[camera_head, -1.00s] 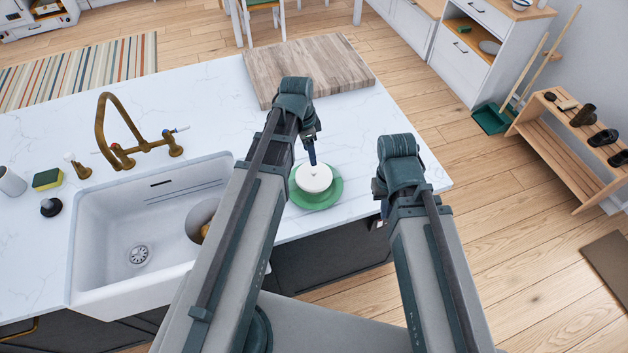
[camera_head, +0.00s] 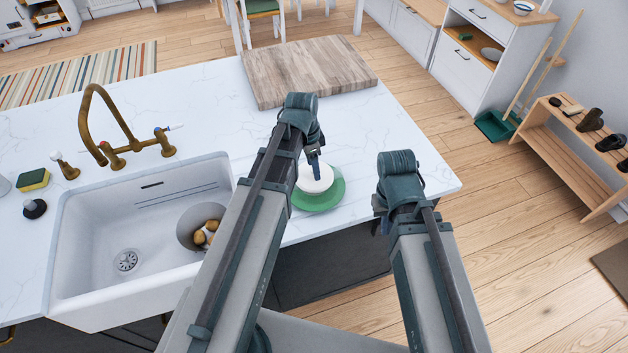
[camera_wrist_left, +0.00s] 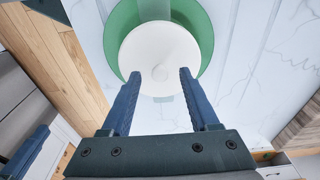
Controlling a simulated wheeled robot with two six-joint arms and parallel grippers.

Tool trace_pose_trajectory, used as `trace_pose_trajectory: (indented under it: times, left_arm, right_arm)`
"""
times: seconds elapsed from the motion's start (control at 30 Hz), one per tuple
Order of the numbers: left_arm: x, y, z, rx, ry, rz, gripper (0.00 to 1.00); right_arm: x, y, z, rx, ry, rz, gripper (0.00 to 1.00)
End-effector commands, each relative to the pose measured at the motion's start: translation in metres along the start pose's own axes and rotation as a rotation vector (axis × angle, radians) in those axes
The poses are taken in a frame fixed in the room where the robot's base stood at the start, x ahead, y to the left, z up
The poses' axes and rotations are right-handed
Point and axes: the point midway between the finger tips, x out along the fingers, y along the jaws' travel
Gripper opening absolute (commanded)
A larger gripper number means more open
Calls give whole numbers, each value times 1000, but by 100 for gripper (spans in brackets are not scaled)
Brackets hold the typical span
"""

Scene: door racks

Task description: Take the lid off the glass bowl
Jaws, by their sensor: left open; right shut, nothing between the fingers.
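A round white lid (camera_head: 317,182) with a small knob sits over a green plate (camera_head: 322,201) near the counter's front edge. The bowl under the lid is hidden. In the left wrist view the lid (camera_wrist_left: 155,48) lies just beyond my fingertips, over the green plate (camera_wrist_left: 118,35). My left gripper (camera_head: 315,167) is open above the lid; in the left wrist view its two blue fingers (camera_wrist_left: 160,76) are spread, with the faint knob ahead of and between them. My right gripper (camera_head: 381,224) is shut and empty, low to the right of the plate, mostly hidden by its arm.
A wooden cutting board (camera_head: 305,68) lies behind on the white counter (camera_head: 225,110). To the left are a white sink (camera_head: 130,240) holding a bowl with potatoes (camera_head: 205,232), a brass faucet (camera_head: 105,130) and a sponge (camera_head: 34,179). The counter right of the plate is clear.

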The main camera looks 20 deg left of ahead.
Motion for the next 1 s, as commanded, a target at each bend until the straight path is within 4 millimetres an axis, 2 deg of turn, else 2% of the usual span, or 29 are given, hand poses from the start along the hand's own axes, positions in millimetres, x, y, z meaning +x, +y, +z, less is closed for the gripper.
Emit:
trace_pose_trajectory:
  times: [0.03, 0.3, 0.63, 1.0]
  left_arm:
    - [8, 0, 0, 0, 0, 0, 61]
    - [6, 0, 0, 0, 0, 0, 61]
    - [6, 0, 0, 0, 0, 0, 2]
    - [6, 0, 0, 0, 0, 0, 0]
  right_arm:
    - [8, -1, 0, -1, 0, 0, 0]
    - [6, -1, 0, -1, 0, 0, 0]
    - [6, -1, 0, 0, 0, 0, 0]
    - [6, -1, 0, 0, 0, 0, 0]
